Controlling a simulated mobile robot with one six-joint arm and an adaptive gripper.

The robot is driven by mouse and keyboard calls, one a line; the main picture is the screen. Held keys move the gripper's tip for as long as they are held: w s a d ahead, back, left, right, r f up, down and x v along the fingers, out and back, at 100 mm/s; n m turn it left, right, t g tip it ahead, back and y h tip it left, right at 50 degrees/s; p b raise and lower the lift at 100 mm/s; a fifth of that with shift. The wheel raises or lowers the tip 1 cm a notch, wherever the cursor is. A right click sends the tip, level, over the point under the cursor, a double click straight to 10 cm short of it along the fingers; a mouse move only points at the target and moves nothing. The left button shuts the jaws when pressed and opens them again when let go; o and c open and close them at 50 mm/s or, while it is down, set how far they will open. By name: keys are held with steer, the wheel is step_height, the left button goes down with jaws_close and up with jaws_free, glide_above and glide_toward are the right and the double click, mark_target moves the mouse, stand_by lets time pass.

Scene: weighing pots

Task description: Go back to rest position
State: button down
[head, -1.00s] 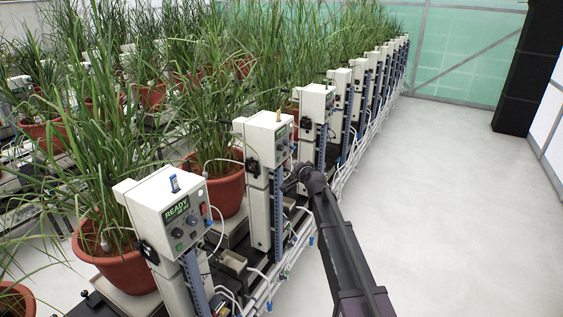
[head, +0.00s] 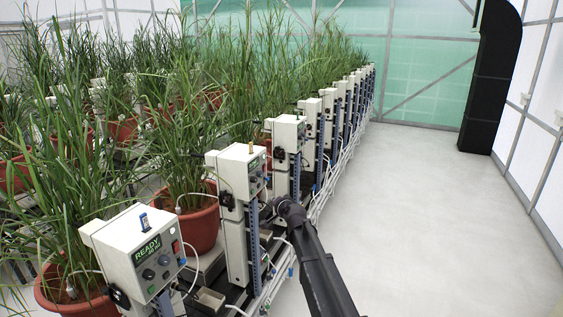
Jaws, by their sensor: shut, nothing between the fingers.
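My dark arm (head: 312,262) reaches up from the bottom edge in the head view. Its rounded joint (head: 288,208) shows just right of the second white control box (head: 238,172). I cannot make out any gripper fingers beyond that joint. I see nothing held.
A row of white boxes on posts runs away from me, the nearest box (head: 135,250) showing READY. Potted grasses stand left of it, one in a red pot (head: 195,228). White cables hang along the row. The pale floor (head: 430,215) on the right is clear. A black column (head: 490,85) stands far right.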

steer(key=s+d+f+n+g+h, duration=0.2)
steer(key=s+d+f+g, duration=0.2)
steer(key=s+d, duration=0.4)
steer(key=s+d+f+n+g+h, duration=0.2)
steer(key=s+d, duration=0.7)
steer(key=s, duration=0.9)
steer(key=s+d+f+n+g+h, duration=0.2)
steer(key=s+d+f+g, duration=0.5)
steer(key=s, duration=0.6)
steer(key=shift+s+d+f+h, duration=0.25)
steer(key=shift+d+h, duration=0.15)
steer(key=shift+d, duration=0.55)
stand_by(0.5)
